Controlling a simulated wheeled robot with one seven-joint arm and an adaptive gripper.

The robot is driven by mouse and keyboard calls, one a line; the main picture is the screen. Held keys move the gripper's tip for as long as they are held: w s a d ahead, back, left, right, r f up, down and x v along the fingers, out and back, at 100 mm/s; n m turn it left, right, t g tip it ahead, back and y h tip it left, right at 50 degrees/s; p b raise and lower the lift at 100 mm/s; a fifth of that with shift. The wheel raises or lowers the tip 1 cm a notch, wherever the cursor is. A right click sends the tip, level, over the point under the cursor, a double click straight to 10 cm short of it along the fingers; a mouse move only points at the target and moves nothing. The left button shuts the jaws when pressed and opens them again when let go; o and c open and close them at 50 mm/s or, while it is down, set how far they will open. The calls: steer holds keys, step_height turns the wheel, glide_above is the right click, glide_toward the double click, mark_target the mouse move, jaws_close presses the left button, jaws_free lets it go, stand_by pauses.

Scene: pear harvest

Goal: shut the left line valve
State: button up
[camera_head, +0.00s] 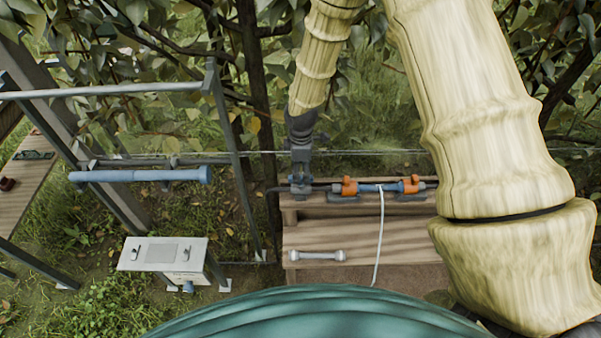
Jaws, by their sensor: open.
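A dark line with blue fittings (370,188) runs along the back of the wooden bench. Two orange valve handles sit on it: the left valve (348,187) and the right valve (410,185). Each shows an upright orange part; how far each is turned is too small to tell. My gripper (300,182) points down at the left end of the line, a little left of the left valve and apart from its orange handle. It is open. A blue piece shows at its fingertips; I cannot tell whether they touch it.
A white hose (379,235) hangs from the line between the valves. A pale short bar (317,256) lies on the bench (400,236). A metal frame with a blue tube (140,175) and a white box (162,254) stand left. Branches and thin wires are behind.

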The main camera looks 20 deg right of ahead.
mark_target(301, 179)
steer(key=shift+f, duration=1.35)
jaws_close()
